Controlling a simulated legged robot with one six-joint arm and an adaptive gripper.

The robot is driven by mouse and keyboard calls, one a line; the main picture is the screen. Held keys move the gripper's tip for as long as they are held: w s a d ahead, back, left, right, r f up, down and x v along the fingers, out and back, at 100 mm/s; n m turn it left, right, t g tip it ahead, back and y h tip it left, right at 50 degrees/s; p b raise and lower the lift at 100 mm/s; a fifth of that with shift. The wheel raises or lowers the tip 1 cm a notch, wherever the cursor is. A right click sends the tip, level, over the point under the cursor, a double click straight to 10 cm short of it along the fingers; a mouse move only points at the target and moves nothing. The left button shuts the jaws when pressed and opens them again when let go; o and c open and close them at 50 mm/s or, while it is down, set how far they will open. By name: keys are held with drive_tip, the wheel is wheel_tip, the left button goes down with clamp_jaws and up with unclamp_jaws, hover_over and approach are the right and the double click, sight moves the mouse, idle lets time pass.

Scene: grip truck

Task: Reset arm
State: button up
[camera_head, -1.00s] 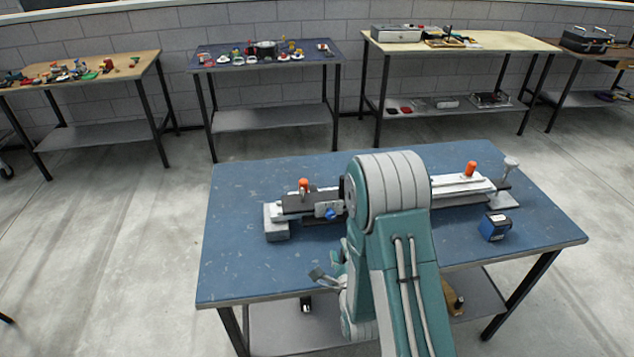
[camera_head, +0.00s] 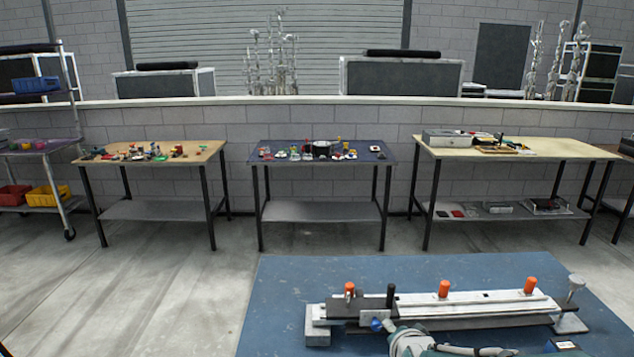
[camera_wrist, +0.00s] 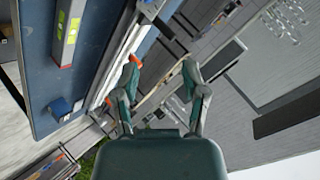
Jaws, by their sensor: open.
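My gripper (camera_wrist: 162,85) shows in the wrist view with its two fingers spread apart and nothing between them. In the head view, part of my arm is low at the bottom edge, in front of the blue table (camera_head: 278,300); I cannot make out the fingers there. On that table lies a long metal rail fixture (camera_head: 470,304) with orange knobs. In the wrist view the scene is steeply tilted, and the blue table (camera_wrist: 38,60) fills the upper left, apart from the fingers.
A small blue box (camera_wrist: 60,108) sits on the table in the wrist view. Behind stand a wooden-top table (camera_head: 190,150), a dark blue table (camera_head: 262,150) and a cream table (camera_head: 570,150), each with items. Open concrete floor (camera_head: 180,280) lies to the left.

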drive_tip(key=s+r+n+g, duration=0.2)
drive_tip(key=s+r+n, duration=0.2)
drive_tip(key=s, duration=0.6)
drive_tip(key=s+r+n+g, duration=0.3)
drive_tip(key=s+n, duration=0.3)
drive_tip(key=s, duration=0.5)
drive_tip(key=shift+r+n, duration=0.3)
drive_tip(key=shift+r, duration=0.25)
